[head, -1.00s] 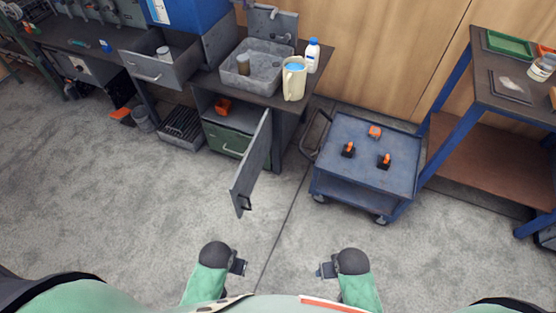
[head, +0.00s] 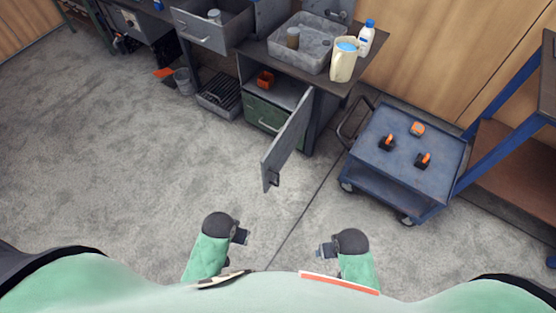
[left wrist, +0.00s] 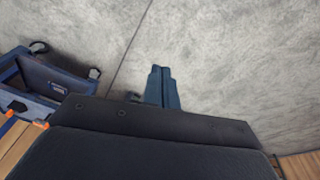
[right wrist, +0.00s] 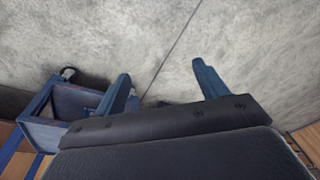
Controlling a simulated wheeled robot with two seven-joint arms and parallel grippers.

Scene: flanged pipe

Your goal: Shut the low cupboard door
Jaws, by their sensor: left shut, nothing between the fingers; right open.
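The low cupboard door (head: 287,140) is a grey panel standing wide open, swung out from the cupboard under the sink bench, with a dark handle (head: 274,179) near its free end. Inside the cupboard (head: 262,118) are an orange item (head: 265,79) and a green drawer-like front with a handle. My left gripper (head: 246,237) is over the floor, in front of and below the door's free end, apart from it. Its fingers (left wrist: 162,88) are together and empty in the left wrist view. My right gripper (head: 320,250) is to the right, apart from the door. Its fingers (right wrist: 160,85) are spread and empty.
A blue trolley (head: 400,160) with several orange and black items stands right of the cupboard. An open drawer (head: 212,30) juts out at upper left. A bucket (head: 183,80) and a dark crate (head: 220,98) stand beneath the bench. The floor (head: 130,160) at left is clear.

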